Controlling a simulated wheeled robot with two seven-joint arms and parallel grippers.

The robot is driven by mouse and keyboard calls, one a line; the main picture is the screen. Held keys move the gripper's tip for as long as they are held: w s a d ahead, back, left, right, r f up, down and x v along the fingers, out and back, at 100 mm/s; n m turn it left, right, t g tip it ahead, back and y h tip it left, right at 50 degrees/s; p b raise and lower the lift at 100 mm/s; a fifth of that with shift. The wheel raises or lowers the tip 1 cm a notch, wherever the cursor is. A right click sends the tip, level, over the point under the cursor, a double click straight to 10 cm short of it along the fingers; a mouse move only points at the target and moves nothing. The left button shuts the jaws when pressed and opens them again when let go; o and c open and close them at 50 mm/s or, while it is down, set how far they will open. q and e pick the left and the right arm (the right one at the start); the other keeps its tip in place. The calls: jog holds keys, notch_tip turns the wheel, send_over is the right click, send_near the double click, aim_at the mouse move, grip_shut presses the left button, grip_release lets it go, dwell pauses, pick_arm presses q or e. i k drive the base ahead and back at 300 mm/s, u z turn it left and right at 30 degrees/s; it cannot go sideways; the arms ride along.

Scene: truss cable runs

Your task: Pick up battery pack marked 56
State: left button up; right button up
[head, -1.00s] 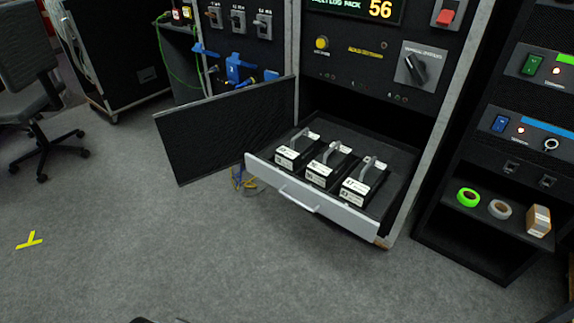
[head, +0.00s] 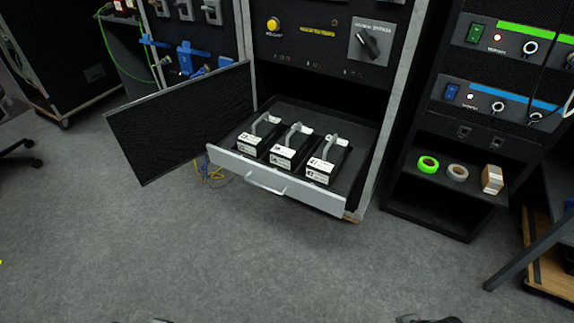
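Three black battery packs with grey handles and white labels stand in a row in an open drawer (head: 332,198): a left one (head: 251,145), a middle one (head: 284,157) and a right one (head: 320,171). The label figures are too small for me to read surely, so I cannot tell which pack is marked 56. All three packs sit upright, with nothing holding them. Only dark slivers of my own body show at the bottom edge of the head view. No gripper fingers show.
An open black door panel (head: 180,120) sticks out left of the drawer. A rack shelf on the right holds green tape (head: 427,165), pale tape (head: 457,172) and a small box (head: 492,179). The grey floor (head: 270,260) before the drawer is clear.

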aim_at(287, 153)
jog(key=z, duration=0.2)
jog(key=k, duration=0.35)
jog(key=u, duration=1.2)
jog(key=i, duration=1)
jog(key=z, duration=0.6)
jog(key=i, duration=0.8)
jog(key=z, duration=0.85)
